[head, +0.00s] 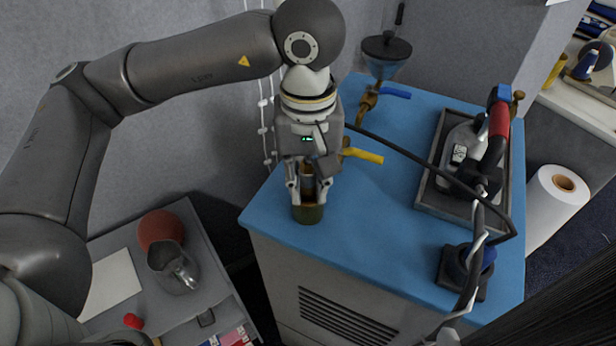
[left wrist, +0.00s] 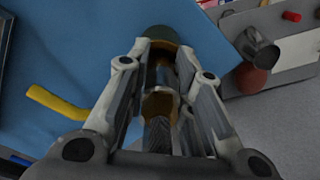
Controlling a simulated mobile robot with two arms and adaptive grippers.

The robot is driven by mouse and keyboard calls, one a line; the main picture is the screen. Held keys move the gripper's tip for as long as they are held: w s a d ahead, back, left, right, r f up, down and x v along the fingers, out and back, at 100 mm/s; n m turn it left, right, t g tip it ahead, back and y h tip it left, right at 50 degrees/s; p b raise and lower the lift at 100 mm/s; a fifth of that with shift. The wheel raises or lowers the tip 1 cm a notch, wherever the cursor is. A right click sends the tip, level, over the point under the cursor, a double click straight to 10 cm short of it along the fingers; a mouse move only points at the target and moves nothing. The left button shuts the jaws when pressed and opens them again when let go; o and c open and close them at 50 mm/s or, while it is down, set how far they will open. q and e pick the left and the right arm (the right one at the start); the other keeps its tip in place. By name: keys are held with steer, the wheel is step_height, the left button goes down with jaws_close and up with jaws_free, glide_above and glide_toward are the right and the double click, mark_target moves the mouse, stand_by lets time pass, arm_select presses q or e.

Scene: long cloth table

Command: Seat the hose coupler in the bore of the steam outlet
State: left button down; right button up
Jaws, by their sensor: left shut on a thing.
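My left gripper (head: 308,196) points down over the near left corner of the blue top. It is shut on the hose coupler (head: 308,178), a dark metal cylinder. In the left wrist view the coupler (left wrist: 160,76) lies between the fingers (left wrist: 168,85), with a brass-coloured collar. The steam outlet (head: 307,214) appears as a short green and brown cylinder directly below the coupler; its dark green rim (left wrist: 168,36) shows beyond the fingertips. I cannot tell whether the coupler's end is inside the bore or just above it. My right gripper (head: 470,268) seems to show partly at lower right; its jaws are unclear.
A yellow lever (head: 363,155) stands close beside my left gripper. A black hose (head: 415,160) arcs across the blue top (head: 375,215). A tray (head: 440,190) with an iron-like tool is at right. A lower shelf (head: 195,235) holds a metal jug (head: 175,268).

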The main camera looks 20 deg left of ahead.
arm_select(q)
steer(key=shift+f, duration=0.15)
steer(key=c, duration=1.2)
jaws_free()
step_height(320, 180, up, 12)
steer(key=shift+r, duration=0.1)
